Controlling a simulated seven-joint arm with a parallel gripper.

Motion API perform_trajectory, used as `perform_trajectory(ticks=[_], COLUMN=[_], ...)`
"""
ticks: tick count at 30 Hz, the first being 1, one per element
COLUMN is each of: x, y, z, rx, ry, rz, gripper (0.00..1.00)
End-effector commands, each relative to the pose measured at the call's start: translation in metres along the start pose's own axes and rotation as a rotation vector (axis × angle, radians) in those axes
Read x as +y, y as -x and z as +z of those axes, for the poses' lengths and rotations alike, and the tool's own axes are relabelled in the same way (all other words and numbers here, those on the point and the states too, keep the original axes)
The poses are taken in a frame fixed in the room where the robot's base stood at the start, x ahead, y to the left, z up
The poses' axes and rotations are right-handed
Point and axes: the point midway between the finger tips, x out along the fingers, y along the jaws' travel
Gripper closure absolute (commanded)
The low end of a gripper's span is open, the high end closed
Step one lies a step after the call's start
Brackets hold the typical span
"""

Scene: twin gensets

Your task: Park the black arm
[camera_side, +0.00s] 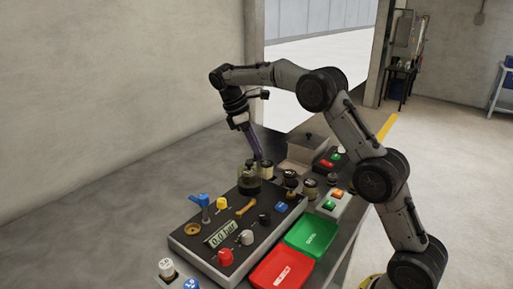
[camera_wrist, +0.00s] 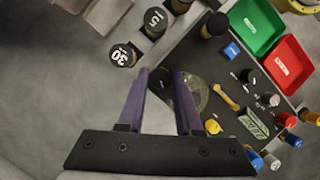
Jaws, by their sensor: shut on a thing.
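My gripper (camera_side: 258,157) points down over the back edge of the dark panel (camera_side: 180,240). In the wrist view its purple fingers (camera_wrist: 164,76) are closed in on a dark piece (camera_wrist: 160,88), which appears to be the black arm. The fingers and a clear round glass part (camera_wrist: 194,96) partly hide it. In the side view a dark round fitting with a glassy top (camera_side: 249,180) stands just below the fingertips; the held piece is too small to make out there. I cannot tell how the black arm is angled.

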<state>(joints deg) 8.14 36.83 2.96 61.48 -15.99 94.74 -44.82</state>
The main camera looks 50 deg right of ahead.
Motion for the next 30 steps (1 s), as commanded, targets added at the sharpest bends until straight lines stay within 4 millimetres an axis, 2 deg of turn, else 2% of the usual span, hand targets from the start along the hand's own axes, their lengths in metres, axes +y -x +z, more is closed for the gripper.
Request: perform_trajectory(ticks=[21,30], x=[0.0048,0.0055], y=[0.0003,-0.0001], z=[0.0014,0.0021], rx=[0.005,0.006], ry=[-0.627,-0.837], rz=[-0.258,-0.346], gripper=[1.00,1.00])
